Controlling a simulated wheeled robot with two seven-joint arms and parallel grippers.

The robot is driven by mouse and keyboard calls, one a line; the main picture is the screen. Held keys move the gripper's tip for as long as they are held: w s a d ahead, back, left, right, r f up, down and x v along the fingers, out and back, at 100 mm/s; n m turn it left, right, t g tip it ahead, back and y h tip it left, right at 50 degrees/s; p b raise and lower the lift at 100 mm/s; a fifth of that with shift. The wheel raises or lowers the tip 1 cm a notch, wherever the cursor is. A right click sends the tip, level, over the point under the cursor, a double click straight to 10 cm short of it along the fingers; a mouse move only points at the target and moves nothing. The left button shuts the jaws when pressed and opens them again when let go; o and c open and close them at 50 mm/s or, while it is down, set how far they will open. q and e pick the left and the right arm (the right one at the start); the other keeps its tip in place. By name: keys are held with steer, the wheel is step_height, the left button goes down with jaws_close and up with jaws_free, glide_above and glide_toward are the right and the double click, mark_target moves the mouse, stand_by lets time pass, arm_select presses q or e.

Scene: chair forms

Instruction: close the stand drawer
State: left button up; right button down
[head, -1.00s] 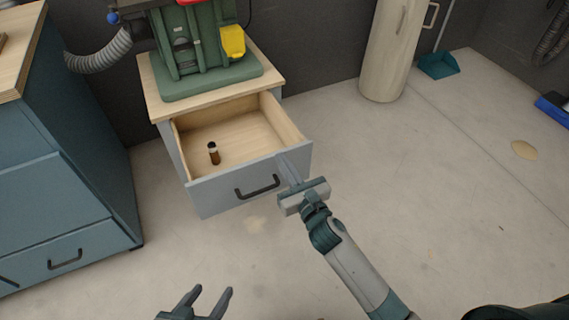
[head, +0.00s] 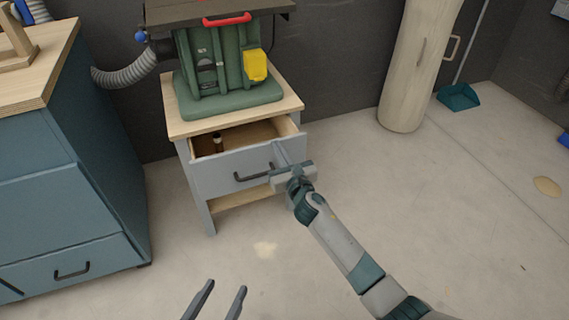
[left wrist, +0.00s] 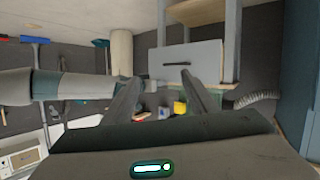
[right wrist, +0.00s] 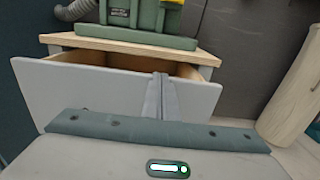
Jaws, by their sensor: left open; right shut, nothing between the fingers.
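The stand drawer (head: 225,170) has a grey front with a dark bar handle and is partly open, sticking out of the stand (head: 175,122). A small dark bottle (head: 217,142) shows inside it. My right gripper (head: 277,148) is shut and empty, its fingertips at the right part of the drawer front near the top edge. In the right wrist view the shut fingers (right wrist: 160,80) overlap the drawer front (right wrist: 100,92); exact contact is hard to tell. My left gripper (head: 222,290) is open and empty, low in front of the stand, apart from the drawer.
A green machine (head: 225,70) with a yellow part stands on the stand top. A blue cabinet (head: 70,210) is at the left. A pale cylinder (head: 415,70) and a teal dustpan (head: 459,97) are at the back right.

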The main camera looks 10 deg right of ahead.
arm_select(q)
step_height(320, 180, up, 9)
steer(key=d+t+h+b, duration=0.1)
steer(key=d+t+b, duration=0.1)
steer(key=t, duration=0.3)
steer(key=shift+w+f+h, duration=0.15)
steer(key=shift+w+h, duration=0.05)
steer(key=shift+h, duration=0.1)
arm_select(e)
steer(key=x, duration=0.6)
steer(key=shift+w, duration=0.3)
arm_select(q)
steer(key=shift+a+f, duration=0.1)
arm_select(e)
steer(key=shift+s, duration=0.1)
